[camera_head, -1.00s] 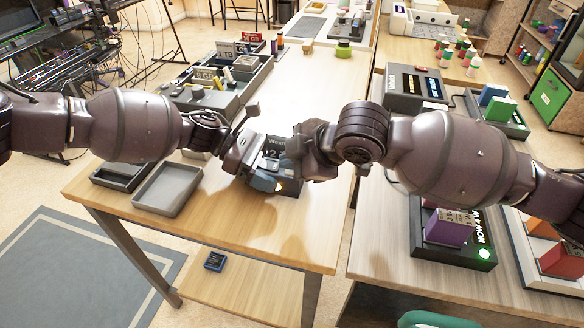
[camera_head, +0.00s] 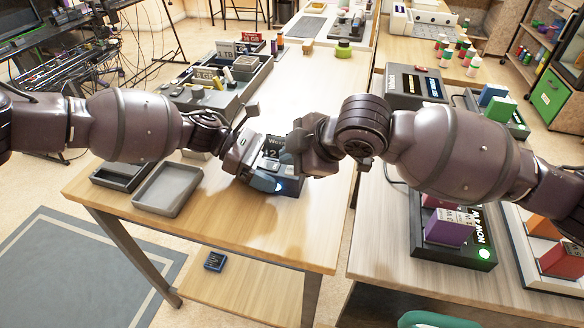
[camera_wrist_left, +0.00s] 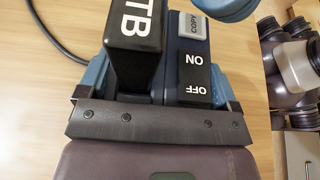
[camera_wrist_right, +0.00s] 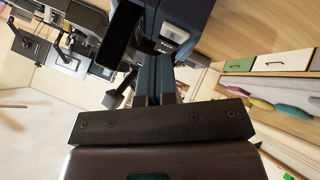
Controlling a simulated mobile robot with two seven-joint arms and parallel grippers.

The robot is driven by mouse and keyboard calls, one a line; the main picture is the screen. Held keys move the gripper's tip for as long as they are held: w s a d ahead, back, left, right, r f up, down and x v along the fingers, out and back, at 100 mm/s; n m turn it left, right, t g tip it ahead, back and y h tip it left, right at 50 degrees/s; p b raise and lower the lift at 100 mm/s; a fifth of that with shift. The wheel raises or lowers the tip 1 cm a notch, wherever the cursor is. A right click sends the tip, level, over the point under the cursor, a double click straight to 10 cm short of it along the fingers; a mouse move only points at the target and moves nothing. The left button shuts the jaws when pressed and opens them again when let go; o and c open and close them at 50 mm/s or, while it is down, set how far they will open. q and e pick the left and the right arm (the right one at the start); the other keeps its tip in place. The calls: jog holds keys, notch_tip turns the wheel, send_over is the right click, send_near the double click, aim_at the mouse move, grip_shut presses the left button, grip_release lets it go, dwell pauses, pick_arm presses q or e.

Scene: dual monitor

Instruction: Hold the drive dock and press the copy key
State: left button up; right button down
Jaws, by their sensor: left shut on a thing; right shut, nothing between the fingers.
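The drive dock (camera_head: 291,188) stands on the wooden table, dark blue with a small bluish-white light on its front. In the left wrist view the dock (camera_wrist_left: 190,68) shows a grey COPY key (camera_wrist_left: 193,24) and an ON/OFF switch (camera_wrist_left: 195,77). A black drive (camera_wrist_left: 133,42) marked TB stands in it. My left gripper (camera_wrist_left: 155,82) is shut around the dock's two sides. My right gripper (camera_wrist_right: 155,68) is shut and empty beside the dock. Its blue fingertips (camera_wrist_left: 234,8) show close to the COPY key, apparently above it; contact cannot be told.
An empty grey tray (camera_head: 168,189) and a dark tray (camera_head: 118,176) lie left of the dock. A long grey organizer (camera_head: 210,92) stands behind. The right table holds a black device (camera_head: 456,255) with a purple block. The table's front is clear.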

jog(key=shift+r, duration=0.2)
jog(key=shift+r, duration=2.4)
pick_arm(q)
jog(key=o, duration=1)
